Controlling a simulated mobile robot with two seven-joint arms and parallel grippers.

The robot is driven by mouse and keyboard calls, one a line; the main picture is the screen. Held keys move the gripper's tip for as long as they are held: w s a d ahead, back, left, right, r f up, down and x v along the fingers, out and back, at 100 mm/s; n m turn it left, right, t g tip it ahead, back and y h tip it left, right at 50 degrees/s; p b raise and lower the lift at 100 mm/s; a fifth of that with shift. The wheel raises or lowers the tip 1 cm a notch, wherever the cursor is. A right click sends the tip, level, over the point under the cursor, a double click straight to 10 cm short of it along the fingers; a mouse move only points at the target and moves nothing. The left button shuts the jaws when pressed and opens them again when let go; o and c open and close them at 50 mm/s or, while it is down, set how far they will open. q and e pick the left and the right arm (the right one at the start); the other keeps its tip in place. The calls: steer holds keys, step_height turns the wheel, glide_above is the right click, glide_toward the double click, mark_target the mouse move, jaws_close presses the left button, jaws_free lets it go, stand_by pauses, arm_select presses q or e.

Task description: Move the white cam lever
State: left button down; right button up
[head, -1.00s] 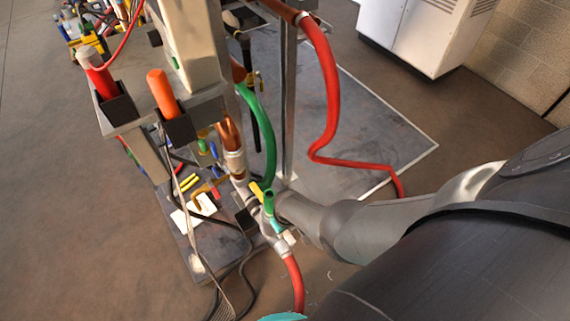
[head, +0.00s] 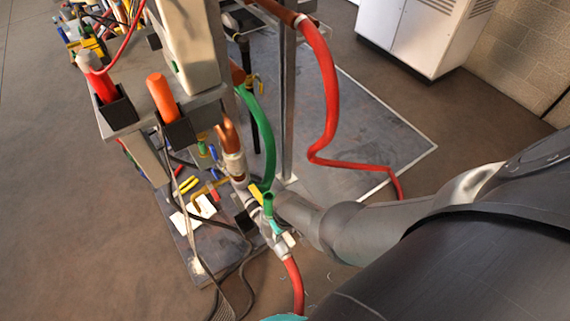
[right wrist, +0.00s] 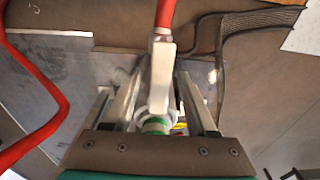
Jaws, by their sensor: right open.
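The white cam lever (right wrist: 160,76) shows in the right wrist view as a pale, blocky handle standing up the middle of the picture, with a red hose above it. In the head view a small pale piece (head: 289,239) at the pipe joint appears to be the same lever. My right gripper (right wrist: 147,88) is open, with one finger on each side of the lever. Gaps show between fingers and lever; I cannot tell whether they touch. In the head view my right arm reaches in from the right, and its fingers are hard to make out. My left gripper is not in view.
A green hose (head: 268,135) and a red hose (head: 329,95) hang near my right arm. A steel bench (head: 205,96) holds red and orange-handled items. Loose tools and cables lie on a low grey plate (head: 206,250). A white cabinet (head: 410,35) stands behind.

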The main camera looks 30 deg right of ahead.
mark_target(286, 235)
step_height(286, 235, up, 15)
steer(key=s+p, duration=0.1)
steer(key=p, duration=1.1)
